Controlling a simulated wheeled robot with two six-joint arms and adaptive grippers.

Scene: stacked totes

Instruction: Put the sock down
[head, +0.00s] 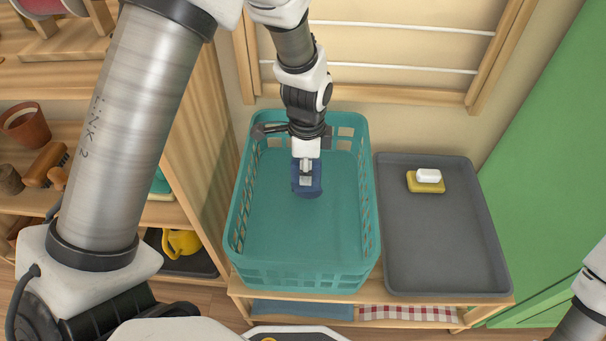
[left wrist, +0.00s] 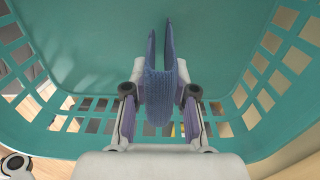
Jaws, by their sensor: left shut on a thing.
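The sock (head: 308,187) is dark blue and hangs from my left gripper (head: 306,170) in the head view. In the left wrist view the blue knitted sock (left wrist: 158,95) sits between the two fingers of the left gripper (left wrist: 160,100), which is shut on it. The gripper and sock are over the inside of a teal basket (head: 300,236), toward its back half. I cannot tell whether the sock touches the basket floor. The basket holds nothing else that I can see. My right gripper is out of view; only part of an arm shows at the right edge.
A dark grey tray (head: 440,230) stands right of the basket, with a yellow sponge (head: 424,187) and a white soap bar (head: 429,175) on it. Wooden shelves (head: 190,120) rise on the left. A wooden drying rack (head: 390,95) is on the wall behind.

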